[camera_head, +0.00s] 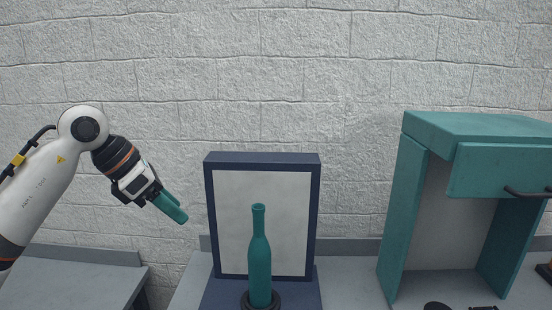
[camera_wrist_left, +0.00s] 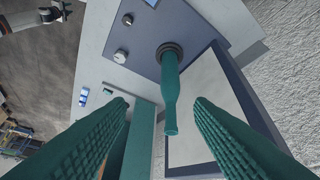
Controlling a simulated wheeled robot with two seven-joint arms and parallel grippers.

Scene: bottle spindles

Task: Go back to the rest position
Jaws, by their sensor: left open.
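A teal bottle (camera_head: 260,260) stands upright in a dark round spindle holder (camera_head: 245,300) before a blue-framed panel. My left gripper (camera_head: 183,218) is up and to the left of the bottle in the head view, apart from it, with its teal fingers pointing down to the right. In the left wrist view my left gripper (camera_wrist_left: 160,106) has its two ribbed fingers wide apart. The bottle (camera_wrist_left: 170,98) shows beyond them, and nothing is held.
The blue frame with a pale panel (camera_head: 262,166) stands behind the bottle. A teal cabinet (camera_head: 475,126) with a dark handle stands at the right. A grey table (camera_head: 75,280) is at the lower left. Open space lies between my left gripper and the bottle.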

